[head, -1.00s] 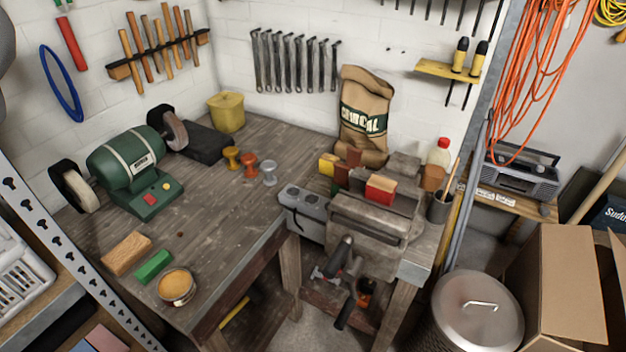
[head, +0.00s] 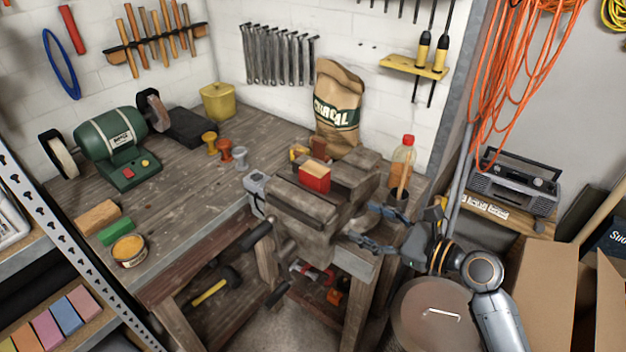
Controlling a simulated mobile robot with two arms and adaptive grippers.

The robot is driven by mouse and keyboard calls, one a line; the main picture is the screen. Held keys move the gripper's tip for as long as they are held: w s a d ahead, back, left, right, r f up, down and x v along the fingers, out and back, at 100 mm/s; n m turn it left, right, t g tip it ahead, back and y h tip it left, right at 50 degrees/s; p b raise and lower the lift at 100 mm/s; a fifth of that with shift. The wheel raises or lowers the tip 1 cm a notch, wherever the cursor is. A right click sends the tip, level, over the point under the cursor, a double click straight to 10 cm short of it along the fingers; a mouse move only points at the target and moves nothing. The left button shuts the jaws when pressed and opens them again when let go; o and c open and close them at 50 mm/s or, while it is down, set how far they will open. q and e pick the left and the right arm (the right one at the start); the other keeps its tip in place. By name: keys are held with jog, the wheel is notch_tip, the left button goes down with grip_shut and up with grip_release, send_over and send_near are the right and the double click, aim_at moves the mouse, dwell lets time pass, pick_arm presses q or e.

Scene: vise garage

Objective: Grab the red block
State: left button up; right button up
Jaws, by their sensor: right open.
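The red block (head: 315,178) has a tan top and sits on top of the grey vise (head: 318,212) at the right end of the workbench. My right gripper (head: 372,229) comes in from the right. Its dark fingers are spread apart, empty, pointing left beside the vise. They are below and to the right of the red block and apart from it. My left gripper does not show.
A green grinder (head: 110,142), a green block (head: 115,231) and a tin (head: 129,250) are at left. A metal bin (head: 432,318) stands below my arm.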

aim_at(326, 177)
notch_tip(326, 177, up, 7)
jog(key=m+y, duration=0.2)
jog(key=m, duration=0.1)
jog(key=p+x, duration=0.1)
jog(key=x, duration=0.6)
jog(key=shift+w+a+p, duration=0.25)
jog(key=shift+a+p, duration=0.1)
jog(key=p+x, duration=0.1)
jog(key=x, duration=0.4)
jog(key=shift+w+a, duration=0.15)
jog(key=shift+w+a+p, duration=0.2)
jog(key=shift+a+p, duration=0.1)
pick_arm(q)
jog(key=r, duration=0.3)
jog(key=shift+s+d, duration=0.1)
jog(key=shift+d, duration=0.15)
pick_arm(e)
jog(key=shift+d, duration=0.1)
jog(key=shift+c, duration=0.5)
jog(key=c, duration=1.2)
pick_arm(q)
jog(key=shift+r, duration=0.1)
pick_arm(e)
jog(key=shift+o, duration=0.2)
